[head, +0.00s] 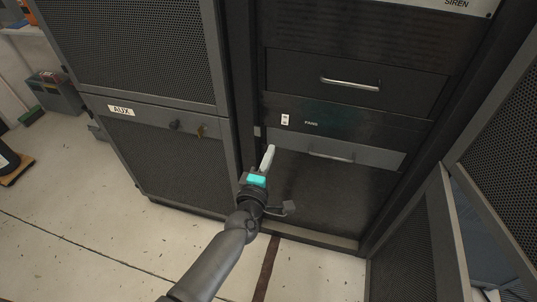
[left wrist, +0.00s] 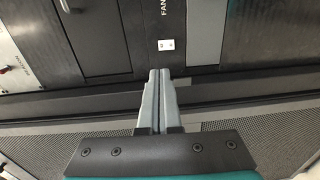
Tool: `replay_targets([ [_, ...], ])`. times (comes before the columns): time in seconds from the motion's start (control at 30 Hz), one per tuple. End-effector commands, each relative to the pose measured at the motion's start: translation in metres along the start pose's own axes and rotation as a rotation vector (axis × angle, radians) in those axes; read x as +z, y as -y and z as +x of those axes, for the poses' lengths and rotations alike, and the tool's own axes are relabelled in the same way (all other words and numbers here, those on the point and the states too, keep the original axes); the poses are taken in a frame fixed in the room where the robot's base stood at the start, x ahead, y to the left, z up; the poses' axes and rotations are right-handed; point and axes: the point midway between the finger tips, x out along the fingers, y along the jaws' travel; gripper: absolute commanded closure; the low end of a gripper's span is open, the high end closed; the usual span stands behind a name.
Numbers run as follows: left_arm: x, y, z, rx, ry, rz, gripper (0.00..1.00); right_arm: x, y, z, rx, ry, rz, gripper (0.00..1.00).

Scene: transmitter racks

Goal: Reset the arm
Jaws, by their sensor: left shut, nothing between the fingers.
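My left arm reaches in from the bottom of the head view toward the open rack. My left gripper (head: 267,155) is shut and empty, its pale fingers pointing up in front of the rack's lower left part. In the left wrist view the two grey fingers (left wrist: 159,76) lie together with nothing between them. A small white switch plate (head: 284,119) beside the FANS label sits on a dark panel beyond the fingertips; it also shows in the left wrist view (left wrist: 166,45). I cannot tell whether the fingers touch the rack. My right gripper is not in view.
A drawer with a metal handle (head: 350,84) is above the fans panel, and a grey drawer front (head: 335,152) is below it. The AUX cabinet (head: 165,150) with a key stands at left. An open mesh door (head: 420,245) is at right. Floor in front is clear.

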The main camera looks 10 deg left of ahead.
Motion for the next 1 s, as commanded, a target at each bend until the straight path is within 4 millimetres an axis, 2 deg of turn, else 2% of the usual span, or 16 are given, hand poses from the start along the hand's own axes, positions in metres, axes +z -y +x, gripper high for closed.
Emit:
replay_targets([
  [0.27,0.000,0.000,0.000,-0.001,0.000,0.000,1.00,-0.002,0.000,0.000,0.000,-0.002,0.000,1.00],
  [0.37,0.000,0.010,-0.003,-0.023,0.008,0.033,1.00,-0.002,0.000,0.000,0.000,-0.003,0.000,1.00],
  [0.47,0.000,0.045,-0.015,-0.100,0.039,0.153,1.00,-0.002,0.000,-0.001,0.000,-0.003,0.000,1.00],
  [0.53,-0.002,0.084,-0.032,-0.188,0.083,0.289,1.00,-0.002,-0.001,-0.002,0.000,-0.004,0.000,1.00],
  [0.67,-0.009,0.169,-0.082,-0.383,0.214,0.588,1.00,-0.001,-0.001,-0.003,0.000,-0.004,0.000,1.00],
  [0.7,-0.013,0.193,-0.101,-0.442,0.263,0.676,1.00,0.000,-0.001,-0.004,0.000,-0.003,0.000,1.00],
  [0.77,-0.020,0.228,-0.131,-0.527,0.343,0.799,1.00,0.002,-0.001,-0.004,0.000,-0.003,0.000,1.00],
  [0.8,-0.025,0.249,-0.153,-0.581,0.400,0.879,1.00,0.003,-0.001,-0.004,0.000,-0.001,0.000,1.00],
  [0.87,-0.034,0.279,-0.188,-0.661,0.492,0.991,1.00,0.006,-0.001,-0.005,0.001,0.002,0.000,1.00],
  [0.9,-0.041,0.297,-0.212,-0.711,0.556,1.061,1.00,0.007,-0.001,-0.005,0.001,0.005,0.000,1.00],
  [1.0,-0.058,0.333,-0.274,-0.825,0.724,1.218,1.00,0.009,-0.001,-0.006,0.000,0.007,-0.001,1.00],
])
